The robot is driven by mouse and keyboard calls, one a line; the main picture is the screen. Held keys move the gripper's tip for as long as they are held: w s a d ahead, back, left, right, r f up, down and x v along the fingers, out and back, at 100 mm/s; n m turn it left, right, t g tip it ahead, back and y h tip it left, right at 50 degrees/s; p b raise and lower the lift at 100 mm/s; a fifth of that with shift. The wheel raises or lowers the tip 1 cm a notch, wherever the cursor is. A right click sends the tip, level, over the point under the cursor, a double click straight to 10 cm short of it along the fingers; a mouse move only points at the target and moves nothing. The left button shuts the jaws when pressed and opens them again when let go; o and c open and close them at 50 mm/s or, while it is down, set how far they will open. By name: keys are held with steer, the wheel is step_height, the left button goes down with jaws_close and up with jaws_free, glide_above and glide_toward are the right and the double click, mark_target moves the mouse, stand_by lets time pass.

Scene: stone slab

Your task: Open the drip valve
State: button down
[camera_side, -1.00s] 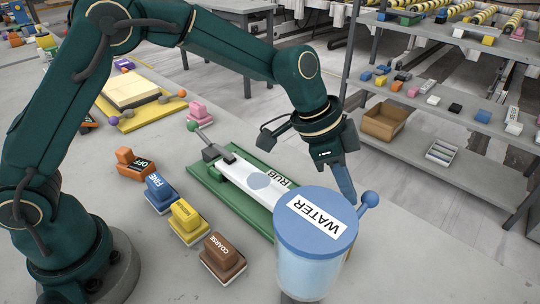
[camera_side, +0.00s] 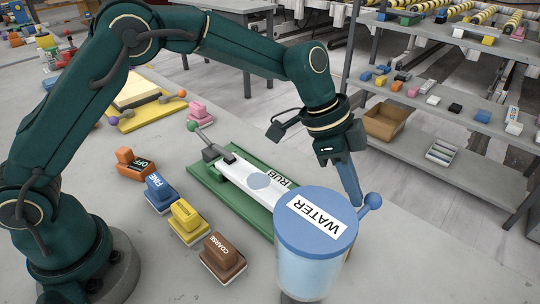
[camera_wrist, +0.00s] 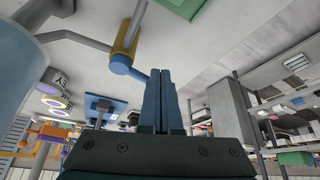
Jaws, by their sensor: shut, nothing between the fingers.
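The water tank (camera_side: 300,262) has a blue lid (camera_side: 290,240) with a WATER label and stands at the front of the side view. A blue ball-ended lever (camera_side: 371,202) sticks out at its right. In the wrist view, a grey pipe (camera_wrist: 78,40) runs from the tank (camera_wrist: 15,75) to a brass-coloured valve body (camera_wrist: 130,35) with a blue hub (camera_wrist: 121,63). My gripper (camera_side: 357,204) is shut and empty, pointing down beside the lever. In the wrist view my fingertips (camera_wrist: 160,72) are just right of the hub; I cannot tell whether they touch the lever.
A green base with a white RUB slab (camera_side: 250,178) lies behind the tank. Orange OFF (camera_side: 135,163), blue FINE (camera_side: 160,193), yellow (camera_side: 187,222) and brown COARSE (camera_side: 222,257) blocks stand left. A shelf rack (camera_side: 450,160) stands at the right beyond the table edge.

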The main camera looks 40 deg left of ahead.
mark_target(375, 206)
steer(key=m, duration=0.1)
steer(key=d+m+g, duration=0.1)
steer(key=m, duration=0.1)
steer(key=d+m+g, duration=0.1)
steer(key=shift+w, duration=0.35)
steer(key=shift+s+d, duration=0.1)
steer(key=shift+d, duration=0.85)
steer(key=shift+s+d, duration=0.35)
steer(key=shift+d, duration=0.4)
steer(key=shift+s+a, duration=0.5)
steer(key=shift+a, duration=0.15)
steer(key=shift+v, duration=2.55)
steer(key=shift+a, duration=0.1)
